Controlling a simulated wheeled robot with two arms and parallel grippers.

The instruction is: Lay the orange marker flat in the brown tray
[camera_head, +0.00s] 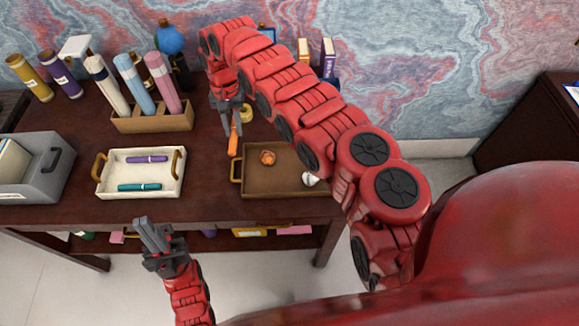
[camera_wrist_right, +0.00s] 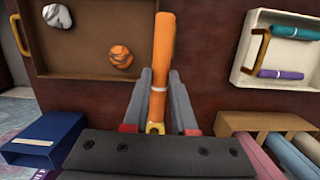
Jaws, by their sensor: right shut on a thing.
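The orange marker (camera_head: 233,143) is held in my right gripper (camera_head: 230,108), tip end downward in the head view, above the desk just behind the left part of the brown tray. In the right wrist view the marker (camera_wrist_right: 162,60) sits between the two grey fingers (camera_wrist_right: 161,100). The brown tray (camera_head: 285,181) lies on the desk with an orange striped lump (camera_head: 267,158) and a white-grey lump (camera_head: 309,179) in it. The tray also shows in the right wrist view (camera_wrist_right: 80,62).
A cream tray (camera_head: 139,173) with a purple and a teal marker lies left of the brown tray. A grey bin (camera_head: 45,165) is far left. The left middle of the brown tray is bare.

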